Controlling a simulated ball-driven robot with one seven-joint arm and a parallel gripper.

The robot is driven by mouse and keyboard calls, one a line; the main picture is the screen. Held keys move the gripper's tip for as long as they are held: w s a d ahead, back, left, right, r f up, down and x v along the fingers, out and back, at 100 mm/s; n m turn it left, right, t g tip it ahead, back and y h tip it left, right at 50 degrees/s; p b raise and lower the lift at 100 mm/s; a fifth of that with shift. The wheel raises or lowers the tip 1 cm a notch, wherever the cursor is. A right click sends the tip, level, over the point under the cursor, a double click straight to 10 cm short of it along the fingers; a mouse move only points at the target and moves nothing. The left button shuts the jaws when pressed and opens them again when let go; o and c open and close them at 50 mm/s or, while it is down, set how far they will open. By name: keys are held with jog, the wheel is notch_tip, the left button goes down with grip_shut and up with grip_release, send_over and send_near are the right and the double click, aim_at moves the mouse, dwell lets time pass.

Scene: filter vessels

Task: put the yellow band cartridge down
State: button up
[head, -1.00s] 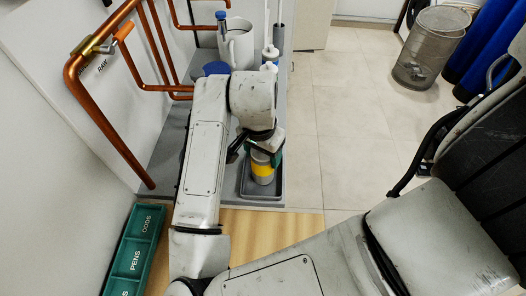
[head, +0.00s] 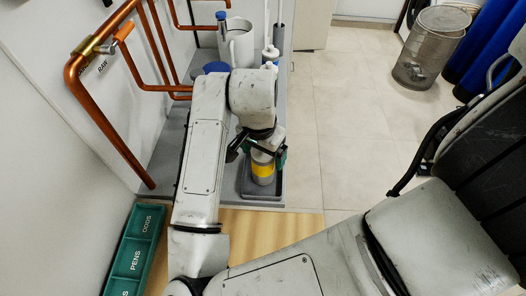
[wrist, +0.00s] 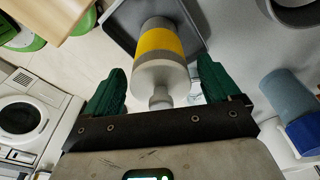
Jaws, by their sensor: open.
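The yellow band cartridge (head: 263,171) is a grey cylinder with a yellow band, standing upright in the dark grey tray (head: 276,196). In the wrist view the cartridge (wrist: 158,44) shows its pale shoulder and narrow neck towards me, with its far end at the tray (wrist: 122,18). My gripper (head: 258,156) is at the cartridge's top. Its green fingers are open, one on each side of the neck, and the wrist view shows gaps between the gripper (wrist: 160,87) fingers and the cartridge. My arm hides part of the bench behind.
A blue-capped vessel (wrist: 302,132) is right of my gripper in the wrist view. Copper pipes (head: 110,125) run along the left wall. A green organiser (head: 137,250) lies front left.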

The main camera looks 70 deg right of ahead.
notch_tip(320, 180, up, 12)
jog(key=a, duration=0.1)
jog(key=shift+a+f+p, duration=0.2)
jog(key=shift+f+p, duration=0.05)
jog(key=shift+p, duration=0.05)
jog(key=shift+w, duration=0.1)
dwell(0.4)
